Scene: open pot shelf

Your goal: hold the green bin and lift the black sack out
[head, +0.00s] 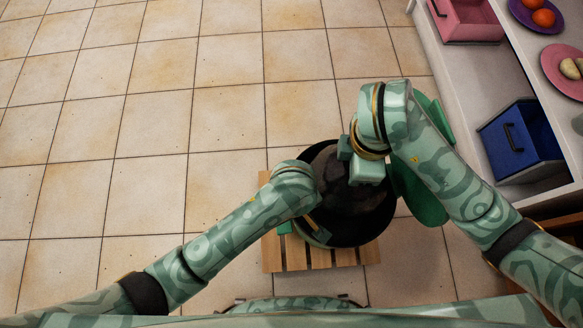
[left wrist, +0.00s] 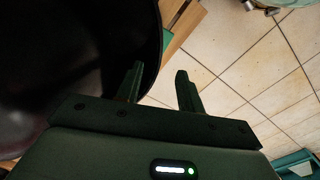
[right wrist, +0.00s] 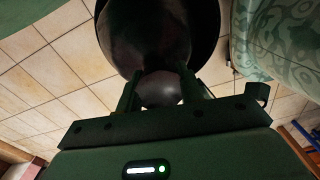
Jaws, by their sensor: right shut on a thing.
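The green bin (head: 376,222) stands open on a slatted wooden stand, its round inside dark; it also fills the left side of the left wrist view (left wrist: 70,60). The black sack (head: 326,168) shows in its mouth, partly hidden by my arms. My right gripper (right wrist: 160,88) is shut on the top of the sack, above the bin. My left gripper (left wrist: 158,82) is at the near left rim, its fingers apart. One finger shows against the dark bin and the other outside it over the floor, with a gap between.
The wooden stand (head: 292,256) is under the bin. A green lid (head: 425,195) is at its right, partly behind my right arm. A white shelf at the right holds a blue box (head: 520,142), a pink box (head: 468,20) and plates of food. Tiled floor lies clear at the left.

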